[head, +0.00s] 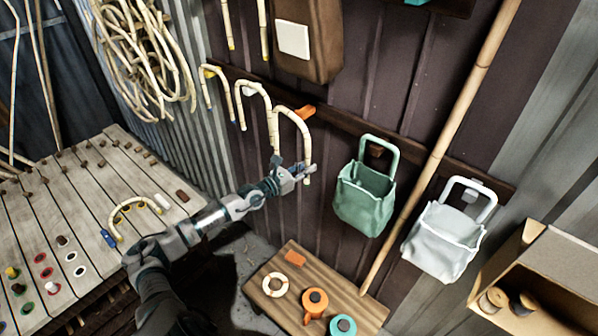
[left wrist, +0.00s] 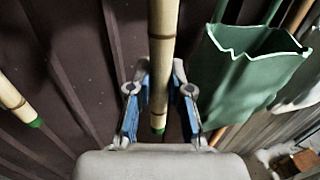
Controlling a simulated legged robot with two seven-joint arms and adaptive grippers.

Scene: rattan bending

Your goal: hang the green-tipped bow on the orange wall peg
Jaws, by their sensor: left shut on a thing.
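The pale cane bow (head: 301,127) is upright by the wall, its curve at the top and its two legs pointing down. My left gripper (head: 300,173) is shut on its right leg, low down. In the left wrist view, that leg (left wrist: 162,50) runs between the blue-padded fingers (left wrist: 159,108) and ends in a green tip. The other leg (left wrist: 12,103), also green-tipped, is at the left. The orange wall peg (head: 306,110) is close to the bow's curve on the rail. I cannot tell whether the bow rests on it. My right gripper is not in view.
Two other bows (head: 253,88) hang left of the peg. A green bag (head: 364,200) hangs close to the right of my gripper, with a white bag (head: 442,240) farther right. A bamboo pole (head: 440,150) leans between them. A wooden bench (head: 345,305) stands below.

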